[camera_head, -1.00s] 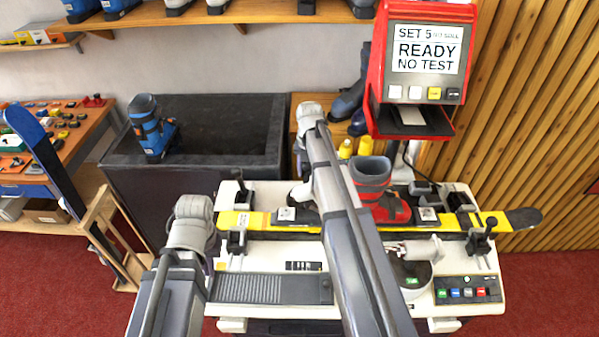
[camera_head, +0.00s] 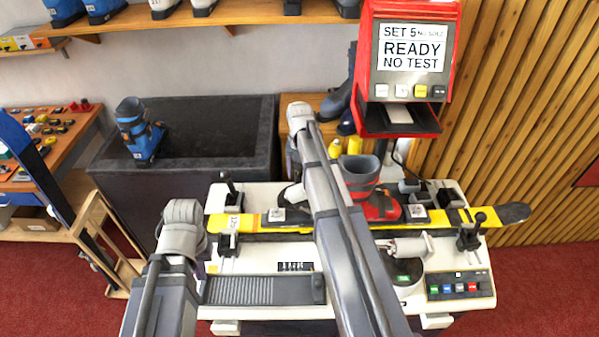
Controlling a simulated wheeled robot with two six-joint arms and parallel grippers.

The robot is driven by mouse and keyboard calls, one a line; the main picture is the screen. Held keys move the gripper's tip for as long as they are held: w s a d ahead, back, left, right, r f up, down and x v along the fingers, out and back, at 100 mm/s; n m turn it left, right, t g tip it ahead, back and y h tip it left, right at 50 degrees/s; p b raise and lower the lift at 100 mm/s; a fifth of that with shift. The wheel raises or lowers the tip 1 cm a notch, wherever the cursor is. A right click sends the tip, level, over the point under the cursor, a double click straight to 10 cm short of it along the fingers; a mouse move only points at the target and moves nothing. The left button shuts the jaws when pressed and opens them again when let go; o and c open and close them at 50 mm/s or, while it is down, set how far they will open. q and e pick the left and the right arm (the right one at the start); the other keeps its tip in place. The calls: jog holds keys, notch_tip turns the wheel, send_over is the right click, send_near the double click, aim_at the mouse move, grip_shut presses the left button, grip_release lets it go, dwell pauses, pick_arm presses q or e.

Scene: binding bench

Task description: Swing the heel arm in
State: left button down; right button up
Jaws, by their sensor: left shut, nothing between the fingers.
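The bench (camera_head: 345,283) has a pale top. A red and grey boot (camera_head: 362,178) stands on a yellow ski (camera_head: 440,217) lying across it. A short pale cylinder (camera_head: 408,246) sits by a round dark base with a green label, in front of the boot; I cannot tell if it is the heel arm. My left gripper (camera_head: 181,218) is at the bench's left front, apart from the boot; its fingers are shut, largely hidden by its wrist. My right gripper (camera_head: 292,194) points down beside the boot's left; my forearm hides part of the boot and ski.
A red display unit (camera_head: 410,85) reads "READY NO TEST". Black clamps (camera_head: 469,236) stand along the ski. Coloured buttons (camera_head: 458,287) are at front right. A dark bin (camera_head: 215,135) with a blue boot (camera_head: 138,132) stands behind left. A wooden rack (camera_head: 100,235) is at left.

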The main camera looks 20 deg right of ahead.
jog(key=shift+a, duration=0.1)
notch_tip(320, 180, up, 8)
jog(key=p, duration=0.8)
jog(key=shift+f, duration=0.1)
jog(key=shift+s+a+f+b, duration=0.1)
jog(key=shift+a+f+b, duration=0.1)
jog(key=shift+a+b, duration=0.1)
jog(key=s+a+f+m+b, duration=0.8)
jog(key=s+a+m, duration=0.3)
jog(key=a+m, duration=0.1)
jog(key=s+a+f+m+h+b, duration=0.1)
jog(key=s+a+f+m+b, duration=0.7)
jog(key=s+a+m, duration=0.3)
jog(key=a+m, duration=0.1)
jog(key=m, duration=0.1)
jog(key=shift+f+m+b, duration=0.3)
jog(key=shift+f+b, duration=0.05)
jog(key=shift+b, duration=0.05)
